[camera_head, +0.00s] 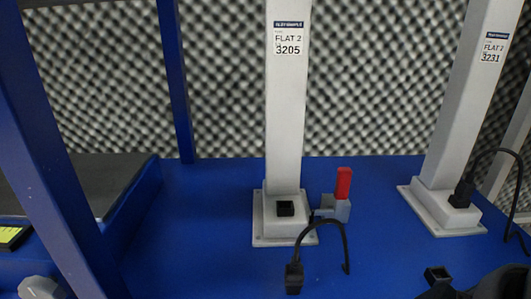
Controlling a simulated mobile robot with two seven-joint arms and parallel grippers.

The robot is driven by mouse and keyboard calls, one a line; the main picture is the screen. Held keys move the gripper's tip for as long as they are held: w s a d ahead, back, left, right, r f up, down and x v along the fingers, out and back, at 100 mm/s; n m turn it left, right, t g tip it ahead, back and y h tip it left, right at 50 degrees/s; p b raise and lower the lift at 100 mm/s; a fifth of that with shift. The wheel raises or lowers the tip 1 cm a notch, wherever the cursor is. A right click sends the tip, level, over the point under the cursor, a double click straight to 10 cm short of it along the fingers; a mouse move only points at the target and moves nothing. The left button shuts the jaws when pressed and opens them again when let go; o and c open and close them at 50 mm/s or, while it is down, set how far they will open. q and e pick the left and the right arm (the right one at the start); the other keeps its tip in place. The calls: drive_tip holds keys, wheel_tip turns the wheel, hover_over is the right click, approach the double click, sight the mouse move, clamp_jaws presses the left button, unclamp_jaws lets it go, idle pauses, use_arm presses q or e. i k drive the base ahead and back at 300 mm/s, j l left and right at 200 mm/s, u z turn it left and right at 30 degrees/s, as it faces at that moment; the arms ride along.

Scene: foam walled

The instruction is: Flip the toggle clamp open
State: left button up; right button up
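The toggle clamp (333,208) is a small grey block with a red handle (343,183). It sits on the blue table just right of the middle white post's base. The red handle stands nearly upright, leaning slightly right. A black part at the bottom right edge looks like my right gripper (440,281). It is cut off by the frame, well below and right of the clamp and apart from it. Its opening cannot be made out. My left gripper is not in view.
A white post (286,110) stands directly left of the clamp. A black cable (326,222) arches in front of the clamp. A second white post (467,100) with a cable stands at right. A blue frame bar (50,150) crosses the left. Blue table (200,235) is clear left of the middle post.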

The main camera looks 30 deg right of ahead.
sight(344, 174)
drive_tip(key=z, duration=1.4)
